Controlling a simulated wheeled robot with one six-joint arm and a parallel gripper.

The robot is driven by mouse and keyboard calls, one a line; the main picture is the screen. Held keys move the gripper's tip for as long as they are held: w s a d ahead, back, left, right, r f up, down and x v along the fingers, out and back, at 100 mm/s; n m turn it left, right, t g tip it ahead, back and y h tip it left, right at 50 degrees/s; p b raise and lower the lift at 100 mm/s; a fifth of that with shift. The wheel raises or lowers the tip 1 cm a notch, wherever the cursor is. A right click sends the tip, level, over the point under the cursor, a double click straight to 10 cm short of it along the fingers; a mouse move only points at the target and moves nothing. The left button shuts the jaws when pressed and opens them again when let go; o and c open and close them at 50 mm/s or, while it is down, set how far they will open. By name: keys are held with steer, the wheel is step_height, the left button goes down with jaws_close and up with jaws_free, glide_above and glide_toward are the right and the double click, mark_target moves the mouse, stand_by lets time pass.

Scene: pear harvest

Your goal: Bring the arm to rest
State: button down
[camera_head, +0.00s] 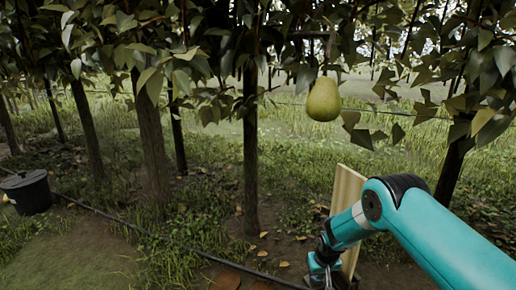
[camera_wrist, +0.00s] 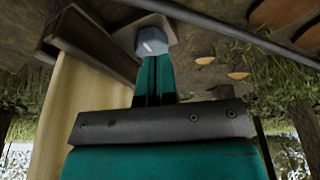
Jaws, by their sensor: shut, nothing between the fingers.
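My gripper (camera_head: 328,281) hangs low at the bottom edge of the head view, at the end of my teal arm, which reaches in from the right. It points down and is partly cut off by the frame. It is shut and empty. A pale wooden board (camera_head: 346,197) stands just behind the wrist; whether they touch cannot be told. In the wrist view, teal and grey parts of mine fill the middle, with a pale wooden surface (camera_wrist: 78,90) at the left.
A green pear (camera_head: 323,100) hangs from the branches above, clear of the arm. Tree trunks (camera_head: 250,150) stand across the row. A black bucket (camera_head: 27,191) is at the far left. A dark hose (camera_head: 160,234) crosses the ground. Reddish-brown round things (camera_head: 226,279) lie left of the gripper.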

steer(key=s+d+v, duration=0.1)
steer(key=d+v, duration=0.1)
steer(key=v, duration=1)
steer(key=s+d+f+v, duration=0.1)
steer(key=d+v, duration=0.1)
steer(key=v, duration=0.9)
steer(key=s+d+r+m, duration=0.1)
steer(key=s+d+r, duration=0.1)
steer(key=s+r, duration=0.35)
steer(key=s+d+r, duration=0.1)
steer(key=s+r, duration=0.2)
steer(key=s, duration=0.6)
steer(key=s+d+r+m, duration=0.1)
steer(key=s+d+r, duration=0.1)
steer(key=s+r, duration=0.35)
steer(key=s+a+r+n+g+y+p, duration=0.1)
steer(key=s+a+r+n+p, duration=0.3)
steer(key=r+p, duration=0.4)
steer(key=s+a+r+n+g+y+p, duration=0.15)
steer(key=s+a+r+p, duration=0.4)
steer(key=r, duration=0.55)
steer(key=s+a+r+n+y+p, duration=0.1)
steer(key=s+a+r+n+p, duration=0.15)
steer(key=a+r+p, duration=0.45)
step_height(320, 180, up, 36)
steer(key=d+p, duration=0.1)
steer(key=p, duration=3.4)
steer(key=shift+d+m, duration=0.3)
